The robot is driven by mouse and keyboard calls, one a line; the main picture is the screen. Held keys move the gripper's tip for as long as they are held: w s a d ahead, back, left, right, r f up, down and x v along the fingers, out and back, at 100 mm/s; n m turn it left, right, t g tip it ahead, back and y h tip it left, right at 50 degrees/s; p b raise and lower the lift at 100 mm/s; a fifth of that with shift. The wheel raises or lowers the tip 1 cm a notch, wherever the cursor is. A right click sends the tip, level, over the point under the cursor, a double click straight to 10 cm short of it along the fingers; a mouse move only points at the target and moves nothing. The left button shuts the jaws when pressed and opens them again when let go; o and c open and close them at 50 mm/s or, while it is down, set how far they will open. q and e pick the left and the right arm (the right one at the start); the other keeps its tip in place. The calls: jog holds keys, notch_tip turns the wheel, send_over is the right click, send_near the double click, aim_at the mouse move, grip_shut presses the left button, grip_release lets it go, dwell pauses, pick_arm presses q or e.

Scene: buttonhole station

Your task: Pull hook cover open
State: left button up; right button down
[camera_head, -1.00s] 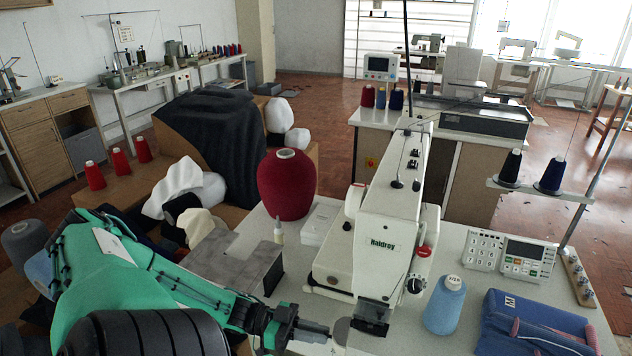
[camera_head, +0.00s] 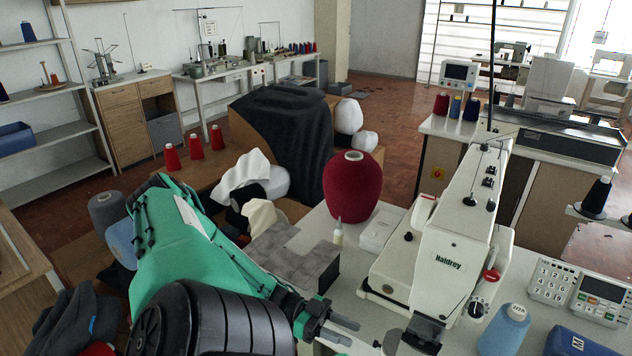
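The white Haidrey sewing machine (camera_head: 440,255) stands on the pale table. Its dark head end (camera_head: 425,334) is low at the front, near the bottom edge of the picture. A round grey metal part (camera_head: 393,341) shows just left of that end; I cannot tell whether it is the hook cover or how far it is open. My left gripper (camera_head: 342,331) comes in from the left on a green arm. Its two grey fingers are apart with nothing between them, left of the metal part and not touching it. My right gripper is out of view.
A grey fabric-covered block (camera_head: 290,258) lies behind my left gripper. A small bottle (camera_head: 338,234) and a big red cone (camera_head: 353,188) stand further back. A blue cone (camera_head: 503,330) and a keypad panel (camera_head: 580,292) are right of the machine.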

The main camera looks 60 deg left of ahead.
pick_arm(q)
jog(key=v, duration=0.8)
jog(key=shift+s+a+p, duration=0.25)
jog(key=shift+a+p, duration=0.05)
jog(key=shift+p, duration=0.15)
jog(key=shift+c, duration=0.5)
